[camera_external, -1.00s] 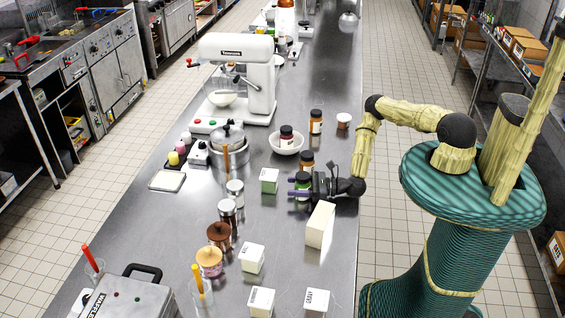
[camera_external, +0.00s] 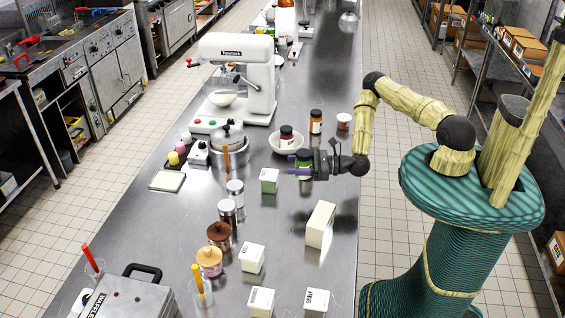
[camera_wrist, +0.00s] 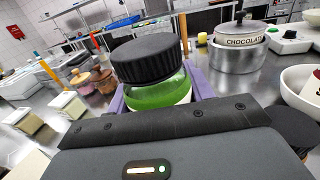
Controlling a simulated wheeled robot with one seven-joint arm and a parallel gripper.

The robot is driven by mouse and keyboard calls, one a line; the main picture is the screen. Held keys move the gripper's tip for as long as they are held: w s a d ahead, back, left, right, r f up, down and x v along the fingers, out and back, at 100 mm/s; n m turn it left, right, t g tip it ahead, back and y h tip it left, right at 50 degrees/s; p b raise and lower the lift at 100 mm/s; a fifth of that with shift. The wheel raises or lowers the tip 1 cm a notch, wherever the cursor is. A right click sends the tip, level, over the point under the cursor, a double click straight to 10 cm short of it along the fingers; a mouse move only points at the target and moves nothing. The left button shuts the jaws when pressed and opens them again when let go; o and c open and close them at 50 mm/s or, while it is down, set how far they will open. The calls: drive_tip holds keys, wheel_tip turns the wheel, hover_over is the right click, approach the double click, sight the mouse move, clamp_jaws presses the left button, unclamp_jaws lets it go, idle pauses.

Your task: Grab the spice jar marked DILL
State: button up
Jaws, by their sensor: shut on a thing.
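My gripper (camera_external: 298,165) is shut on a jar with a black ribbed lid and green contents (camera_wrist: 158,92). In the external view the green jar (camera_external: 304,171) shows between the purple fingers, largely covered by them, and it appears raised above the steel counter (camera_external: 284,225). In the wrist view the jar stands about upright between the purple fingers. No label on it can be read, so I cannot tell whether it is marked DILL.
A white bowl (camera_external: 283,146) holding a dark-lidded jar stands just behind my gripper, with an orange-labelled jar (camera_external: 316,122) beyond. A pot (camera_external: 232,152) stands further left.

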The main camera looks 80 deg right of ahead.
drive_tip(key=shift+r, duration=0.3)
idle(0.4)
